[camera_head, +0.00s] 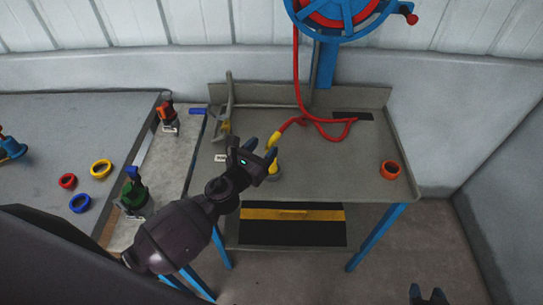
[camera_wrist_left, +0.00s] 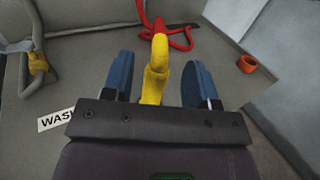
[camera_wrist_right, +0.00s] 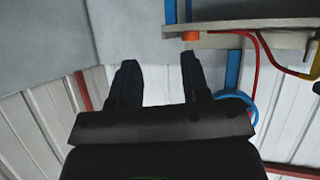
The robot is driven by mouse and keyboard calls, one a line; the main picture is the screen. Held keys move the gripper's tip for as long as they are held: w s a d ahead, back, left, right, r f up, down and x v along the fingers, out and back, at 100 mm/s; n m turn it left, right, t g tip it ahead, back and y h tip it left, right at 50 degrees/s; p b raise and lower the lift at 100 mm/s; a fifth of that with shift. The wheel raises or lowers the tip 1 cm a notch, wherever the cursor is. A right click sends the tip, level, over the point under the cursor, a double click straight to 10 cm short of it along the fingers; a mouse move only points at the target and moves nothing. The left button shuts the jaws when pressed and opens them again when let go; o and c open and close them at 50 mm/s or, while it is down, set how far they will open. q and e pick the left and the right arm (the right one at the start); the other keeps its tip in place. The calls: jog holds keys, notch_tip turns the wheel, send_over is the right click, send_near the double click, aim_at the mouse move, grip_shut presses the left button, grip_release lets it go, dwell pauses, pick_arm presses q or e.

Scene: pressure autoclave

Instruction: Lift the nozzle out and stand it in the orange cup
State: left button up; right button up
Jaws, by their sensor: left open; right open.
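The yellow nozzle (camera_head: 274,140) with a red hose stands on the grey table, its lower part partly hidden by my left gripper. In the left wrist view the nozzle (camera_wrist_left: 155,80) shows between the two blue fingers, which are apart on either side of it. My left gripper (camera_head: 262,147) is open around the nozzle, with no clear contact visible. The orange cup (camera_head: 390,169) stands on the right of the table and also shows in the left wrist view (camera_wrist_left: 247,64). My right gripper (camera_head: 428,292) is open and empty, low at the front right, away from the table.
The red hose (camera_head: 298,80) hangs from a blue reel (camera_head: 345,15) above the table (camera_head: 330,170). A grey tap (camera_head: 228,105) stands left of the nozzle. A side bench at left holds several coloured rings and tools. The table between nozzle and cup is clear.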

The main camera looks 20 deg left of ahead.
aim_at(278, 132)
pick_arm(q)
jog(key=shift+x, duration=3.1)
jog(key=shift+d, duration=0.1)
grip_shut()
